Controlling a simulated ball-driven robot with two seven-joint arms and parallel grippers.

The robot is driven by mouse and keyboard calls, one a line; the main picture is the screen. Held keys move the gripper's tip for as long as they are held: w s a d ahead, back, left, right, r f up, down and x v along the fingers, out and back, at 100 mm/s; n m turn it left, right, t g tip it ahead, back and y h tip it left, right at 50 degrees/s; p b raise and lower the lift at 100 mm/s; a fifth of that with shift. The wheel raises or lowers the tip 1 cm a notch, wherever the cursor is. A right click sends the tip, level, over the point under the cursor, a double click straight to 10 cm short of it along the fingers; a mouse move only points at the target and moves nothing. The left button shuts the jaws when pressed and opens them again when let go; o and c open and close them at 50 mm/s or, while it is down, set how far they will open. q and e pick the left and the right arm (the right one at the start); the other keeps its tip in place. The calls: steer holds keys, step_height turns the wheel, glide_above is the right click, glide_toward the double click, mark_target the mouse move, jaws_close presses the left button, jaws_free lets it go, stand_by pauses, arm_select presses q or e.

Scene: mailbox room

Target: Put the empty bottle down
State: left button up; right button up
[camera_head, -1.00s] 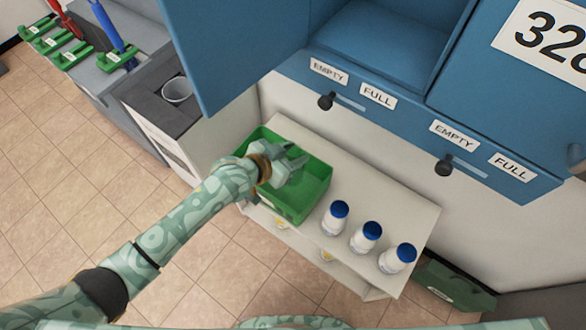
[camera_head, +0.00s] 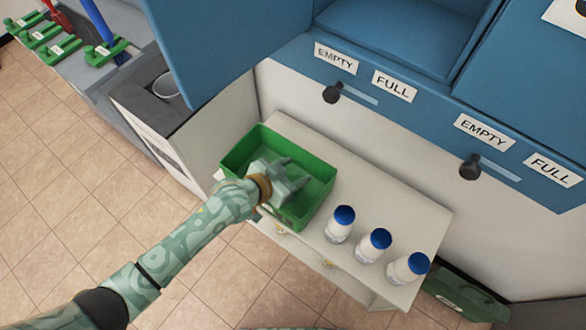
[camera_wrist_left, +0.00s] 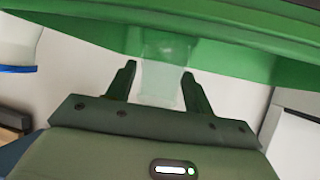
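My left gripper (camera_head: 291,169) is down inside the green crate (camera_head: 250,147), which stands at the left end of a white shelf. In the left wrist view, a clear, pale empty bottle (camera_wrist_left: 161,80) lies between the two fingertips (camera_wrist_left: 160,70). The crate (camera_wrist_left: 75,33) shows behind the bottle there. I cannot tell whether the bottle touches the crate floor. In the head view I cannot make out the bottle. My right gripper is not in view.
Several white bottles with blue caps (camera_head: 374,245) stand in a row on the white shelf (camera_head: 385,205), right of the crate. A blue cabinet with EMPTY and FULL labels (camera_head: 395,85) rises behind. Its blue door (camera_head: 205,50) hangs open near my arm. A grey cup (camera_head: 168,90) is at left.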

arm_select(q)
steer(key=shift+o, duration=0.2)
steer(key=shift+r, duration=0.1)
